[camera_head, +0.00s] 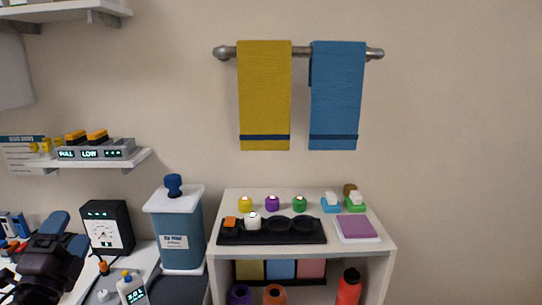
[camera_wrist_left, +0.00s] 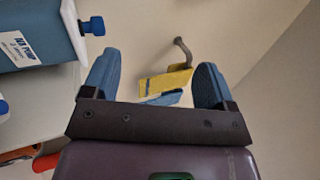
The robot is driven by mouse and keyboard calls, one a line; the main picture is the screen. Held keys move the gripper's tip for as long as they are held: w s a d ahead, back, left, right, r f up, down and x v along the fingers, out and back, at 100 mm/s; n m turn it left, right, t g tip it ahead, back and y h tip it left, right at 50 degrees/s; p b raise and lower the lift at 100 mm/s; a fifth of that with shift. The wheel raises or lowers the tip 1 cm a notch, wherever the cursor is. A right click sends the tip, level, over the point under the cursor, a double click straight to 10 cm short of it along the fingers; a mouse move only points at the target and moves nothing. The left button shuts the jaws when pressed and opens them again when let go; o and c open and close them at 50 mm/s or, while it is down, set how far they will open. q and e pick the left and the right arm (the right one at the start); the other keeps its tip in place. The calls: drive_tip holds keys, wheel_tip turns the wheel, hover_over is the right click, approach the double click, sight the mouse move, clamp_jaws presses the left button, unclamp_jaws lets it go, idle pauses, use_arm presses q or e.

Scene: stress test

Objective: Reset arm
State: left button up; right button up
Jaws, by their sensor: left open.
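My left gripper (camera_head: 66,232) is at the lower left of the head view, with its dark body and blue fingers beside the black meter box. In the left wrist view, the two blue fingers of this gripper (camera_wrist_left: 156,75) stand wide apart. Nothing is held between them; the towels show far behind the gap. My right gripper is in neither view.
A blue bin with a white lid (camera_head: 180,230) stands right of the black meter box (camera_head: 106,228). A white shelf unit (camera_head: 368,235) carries a black tray (camera_head: 272,238). Yellow (camera_head: 264,95) and blue (camera_head: 336,95) towels hang on the wall rail.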

use_arm(q)
drive_tip(key=s+f+n+g+y, duration=0.5)
drive_tip(key=f+n+g, duration=0.1)
drive_tip(key=f+n, duration=0.35)
drive_tip(key=s+d+f+n+g+h, duration=0.35)
drive_tip(key=s+d+f+g, duration=0.25)
drive_tip(key=s+f, duration=0.35)
drive_tip(key=s+d+f+n+g+h, duration=0.35)
drive_tip(key=s+d+f+g, duration=0.4)
drive_tip(key=s, duration=0.35)
drive_tip(key=w+f+t+b, duration=0.3)
drive_tip(key=f+t+b, duration=0.1)
drive_tip(key=f, duration=0.6)
drive_tip(key=w+f+t+b, duration=0.4)
drive_tip(key=f+b, duration=0.2)
drive_tip(key=f, duration=0.5)
drive_tip(key=shift+a, duration=0.3)
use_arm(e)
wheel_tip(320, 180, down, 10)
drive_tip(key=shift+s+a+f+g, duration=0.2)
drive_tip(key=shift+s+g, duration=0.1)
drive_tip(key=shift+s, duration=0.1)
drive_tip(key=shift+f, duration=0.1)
